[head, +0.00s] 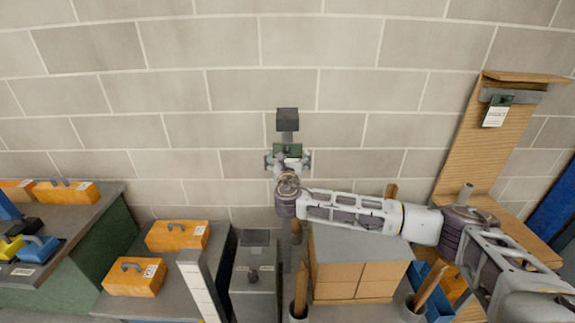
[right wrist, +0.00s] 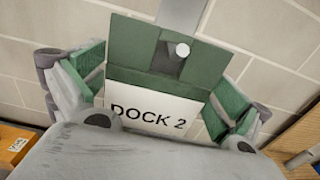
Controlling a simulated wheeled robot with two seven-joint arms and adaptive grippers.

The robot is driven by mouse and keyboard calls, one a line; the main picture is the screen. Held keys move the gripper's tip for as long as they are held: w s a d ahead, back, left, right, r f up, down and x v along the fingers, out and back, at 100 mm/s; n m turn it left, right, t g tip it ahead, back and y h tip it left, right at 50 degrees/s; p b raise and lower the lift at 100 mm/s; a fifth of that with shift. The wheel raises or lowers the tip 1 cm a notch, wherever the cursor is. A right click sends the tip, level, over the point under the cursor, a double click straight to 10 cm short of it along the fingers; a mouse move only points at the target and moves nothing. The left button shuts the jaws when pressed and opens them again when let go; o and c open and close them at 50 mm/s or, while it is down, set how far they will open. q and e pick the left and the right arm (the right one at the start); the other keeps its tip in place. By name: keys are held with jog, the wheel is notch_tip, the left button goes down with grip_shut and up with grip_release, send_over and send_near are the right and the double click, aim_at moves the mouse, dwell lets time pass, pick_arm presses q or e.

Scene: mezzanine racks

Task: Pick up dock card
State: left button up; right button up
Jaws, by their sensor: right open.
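A dock card (right wrist: 150,115) is white with the black text "DOCK 2" in the right wrist view. Its top is a green holder (right wrist: 165,50) with a dark recess and a pale round peg. In the head view the green part (head: 288,149) shows at the wall, below a dark block on a grey post. My right gripper (head: 288,162) is open, with one green-padded finger on each side of the card; the pads look apart from it. The card's lower part is hidden by my gripper's body. My left gripper is not in view.
Another white card with a green top (head: 495,113) hangs on a wooden panel (head: 462,135) at the right. Orange cases (head: 178,236) stand on grey surfaces at the left. A grey-topped wooden cabinet (head: 355,245) stands below my right arm. A block wall lies behind.

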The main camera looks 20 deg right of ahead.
jog(key=shift+c, duration=0.4)
jog(key=c, duration=0.7)
jog(key=shift+r, duration=0.1)
jog(key=shift+r, duration=0.7)
jog(key=b+v, duration=0.3)
jog(key=v, duration=1.5)
